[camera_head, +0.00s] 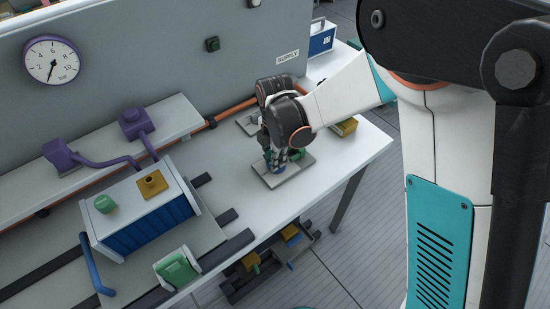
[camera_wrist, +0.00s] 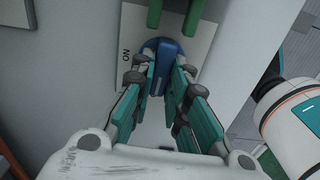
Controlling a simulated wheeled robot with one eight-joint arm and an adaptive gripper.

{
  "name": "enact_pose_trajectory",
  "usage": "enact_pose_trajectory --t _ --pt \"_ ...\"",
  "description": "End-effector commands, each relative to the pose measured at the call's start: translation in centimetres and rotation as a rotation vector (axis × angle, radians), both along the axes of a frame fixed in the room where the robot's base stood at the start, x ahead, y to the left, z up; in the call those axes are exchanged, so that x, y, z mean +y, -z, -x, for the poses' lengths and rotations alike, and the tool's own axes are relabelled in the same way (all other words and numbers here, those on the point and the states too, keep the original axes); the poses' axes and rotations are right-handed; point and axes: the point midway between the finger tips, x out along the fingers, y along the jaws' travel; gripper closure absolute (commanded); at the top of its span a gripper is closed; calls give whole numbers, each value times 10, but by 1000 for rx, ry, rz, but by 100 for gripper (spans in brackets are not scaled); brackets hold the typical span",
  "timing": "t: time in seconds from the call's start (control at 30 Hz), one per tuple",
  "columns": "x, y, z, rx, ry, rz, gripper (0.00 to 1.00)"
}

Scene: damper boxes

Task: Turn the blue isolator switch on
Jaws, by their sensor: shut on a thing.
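The blue isolator switch (camera_wrist: 161,47) shows in the wrist view as a round blue base with a raised bar handle. It sits on a pale plate (camera_wrist: 125,38) with the label "ON" to the left of the switch. My gripper (camera_wrist: 159,82) is shut on the handle, with a teal finger on each side of it. In the head view my gripper (camera_head: 276,160) reaches down over the plate (camera_head: 292,175) on the bench, and its fingers hide most of the switch. The exact angle of the handle is hard to tell.
A green part (camera_wrist: 195,14) stands on the plate just beyond the switch. A yellow block (camera_head: 344,127) lies right of my gripper. A blue-sided box (camera_head: 150,225) with green and yellow knobs stands at left. The grey panel (camera_head: 150,65) rises behind. The bench's front right is clear.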

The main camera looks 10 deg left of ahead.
Motion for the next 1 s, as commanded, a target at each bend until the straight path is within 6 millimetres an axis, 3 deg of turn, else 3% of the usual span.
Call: enact_pose_trajectory --t 0.27,1.0 --pt "1 0 -1 -1 149 -1 100" --pt "3 0 -6 -1 842 -1 100"
